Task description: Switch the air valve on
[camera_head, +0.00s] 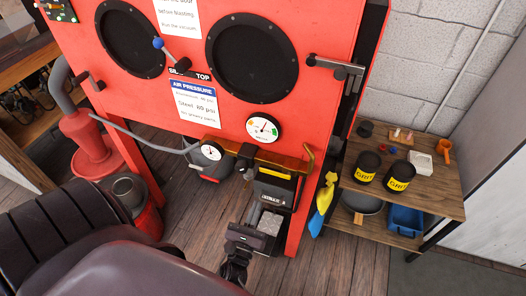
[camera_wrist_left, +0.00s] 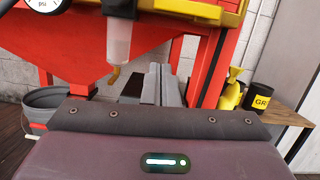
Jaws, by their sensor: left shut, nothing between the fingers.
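The air line (camera_head: 268,158) runs along the lower front of the red blasting cabinet (camera_head: 130,88), with a dark regulator (camera_head: 246,152) on it. A brass-coloured upright piece (camera_head: 309,157) at the line's right end looks like the air valve's handle; I cannot tell its setting. My left gripper (camera_head: 256,212) is below the line, its fingers pointing up and away. In the left wrist view its grey fingers (camera_wrist_left: 162,75) are shut and empty, right of a clear bowl (camera_wrist_left: 118,42) and apart from it. My right gripper is not seen.
A black box with a yellow stripe (camera_head: 274,187) is close to my left gripper. A wooden shelf (camera_head: 440,190) with grit tins (camera_head: 399,176) stands at right. Yellow and blue items (camera_head: 323,200) hang beside it.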

